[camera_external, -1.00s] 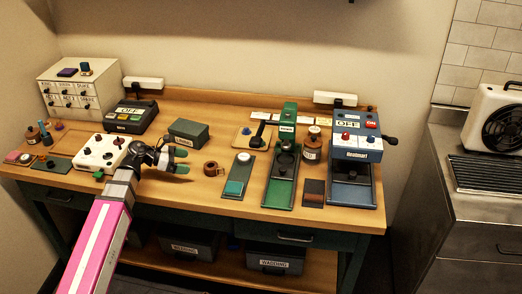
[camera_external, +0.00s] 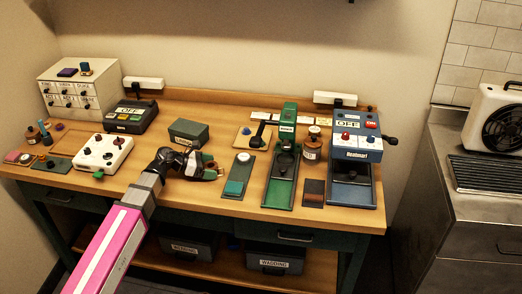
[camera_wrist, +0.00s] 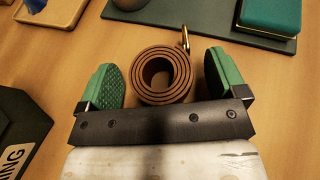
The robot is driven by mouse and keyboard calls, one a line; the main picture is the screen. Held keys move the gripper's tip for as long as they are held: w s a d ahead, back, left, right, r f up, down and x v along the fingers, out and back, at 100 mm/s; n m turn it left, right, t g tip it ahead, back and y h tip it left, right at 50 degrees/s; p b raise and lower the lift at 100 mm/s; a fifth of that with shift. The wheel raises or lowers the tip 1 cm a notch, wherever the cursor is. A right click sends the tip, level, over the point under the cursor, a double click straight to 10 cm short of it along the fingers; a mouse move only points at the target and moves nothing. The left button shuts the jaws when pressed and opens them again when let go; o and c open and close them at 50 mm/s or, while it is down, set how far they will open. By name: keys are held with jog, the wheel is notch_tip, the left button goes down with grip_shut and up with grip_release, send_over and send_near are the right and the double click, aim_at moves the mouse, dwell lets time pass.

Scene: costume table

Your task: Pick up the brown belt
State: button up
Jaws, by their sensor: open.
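The brown belt (camera_wrist: 138,84) is a rolled coil standing on the wooden table, with a metal buckle at its upper right in the wrist view. My gripper (camera_wrist: 161,77) is open, with one green finger pad on each side of the coil. The left pad looks close to the coil, and the right pad is beside it; I cannot tell whether either touches. In the external view my gripper (camera_external: 213,172) is low over the front middle of the table and mostly hides the belt.
A dark green box (camera_external: 189,133) stands behind my gripper. A white control box (camera_external: 103,153) is to the left. A slate board with a teal block (camera_external: 236,187) is just right of my gripper. Bare wood (camera_external: 140,190) lies along the front edge.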

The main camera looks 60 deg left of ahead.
jog(key=c, duration=1.1)
jog(key=shift+r, duration=0.15)
